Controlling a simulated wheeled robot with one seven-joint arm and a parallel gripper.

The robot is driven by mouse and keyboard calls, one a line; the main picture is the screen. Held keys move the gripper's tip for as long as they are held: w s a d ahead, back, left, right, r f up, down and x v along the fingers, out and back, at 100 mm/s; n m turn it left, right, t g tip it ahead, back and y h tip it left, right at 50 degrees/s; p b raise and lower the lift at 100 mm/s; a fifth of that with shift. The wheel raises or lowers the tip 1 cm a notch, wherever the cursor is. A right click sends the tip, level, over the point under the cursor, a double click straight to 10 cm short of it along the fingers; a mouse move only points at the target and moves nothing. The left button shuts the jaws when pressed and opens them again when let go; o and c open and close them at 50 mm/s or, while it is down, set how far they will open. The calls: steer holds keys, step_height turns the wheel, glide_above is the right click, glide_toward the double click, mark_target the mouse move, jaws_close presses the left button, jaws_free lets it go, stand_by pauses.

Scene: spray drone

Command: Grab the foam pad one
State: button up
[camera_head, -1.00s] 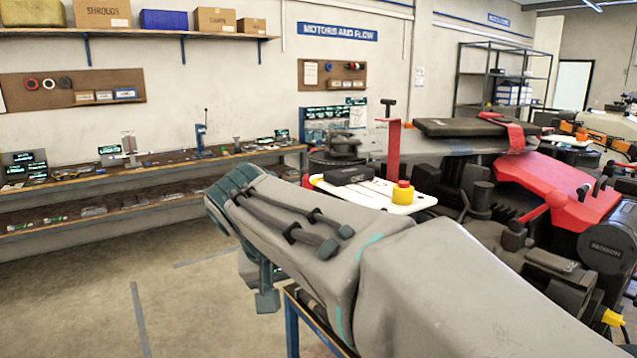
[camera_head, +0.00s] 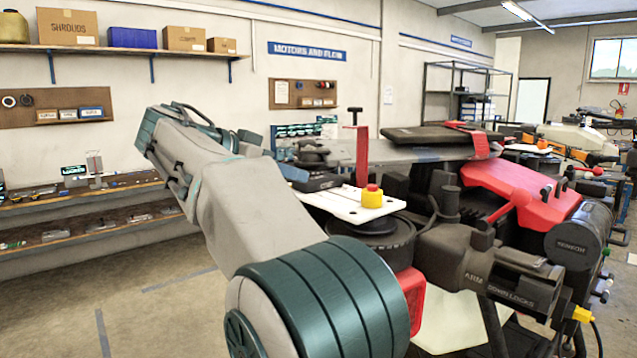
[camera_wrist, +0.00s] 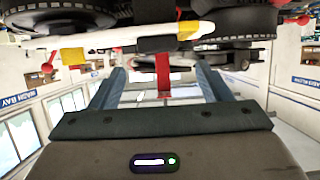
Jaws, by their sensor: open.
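A flat black pad-like slab (camera_head: 425,134) lies on the grey top plate of the drone in the head view, with a red strap (camera_head: 482,142) over its right end. I cannot tell whether it is the foam pad. In the wrist view my gripper (camera_wrist: 162,72) is open, its two dark fingers wide apart. A red strip (camera_wrist: 163,78) shows between them; I cannot tell whether it is within the jaws or beyond. A white plate (camera_wrist: 130,37) with a yellow block (camera_wrist: 72,56) crosses above the fingers.
Black arm locks (camera_head: 485,275) and a red cover (camera_head: 520,190) crowd the right. A parts bench (camera_head: 100,190) runs along the left wall; floor there is clear.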

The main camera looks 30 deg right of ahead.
mark_target(321, 177)
steer(key=x, duration=0.3)
steer(key=shift+d+f, duration=0.1)
steer(key=shift+d, duration=0.25)
steer(key=x, duration=0.1)
steer(key=p+x, duration=0.1)
steer(key=x, duration=0.1)
steer(key=r+p+x, duration=0.1)
steer(key=shift+d+f, duration=0.2)
steer(key=shift+d, duration=0.35)
steer(key=shift+w+d+f+p, duration=0.1)
steer(key=shift+d+f+p, duration=0.1)
steer(key=shift+d+p, duration=0.1)
steer(key=shift+c, duration=0.3)
steer(key=c, duration=1)
